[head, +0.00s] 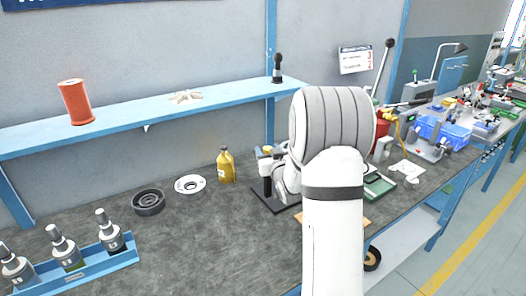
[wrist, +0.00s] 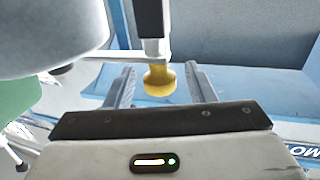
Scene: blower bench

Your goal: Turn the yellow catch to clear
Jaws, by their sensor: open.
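The yellow catch (wrist: 159,80) shows in the wrist view as a rounded yellow knob below a dark and grey post. My gripper (wrist: 161,84) is open, with one finger on each side of the knob and a visible gap on both sides. In the head view a small yellow spot (head: 267,149) shows at the top of the blower fixture (head: 264,180), which stands on a dark base. My arm hides much of that fixture and my gripper's fingers there. I cannot tell which way the catch is turned.
A yellow bottle (head: 226,167), a white ring (head: 190,185) and a dark ring (head: 148,202) stand left of the fixture. A blue rack (head: 85,264) holds several grey tools at front left. A blue shelf (head: 140,110) runs above. The front middle of the bench is clear.

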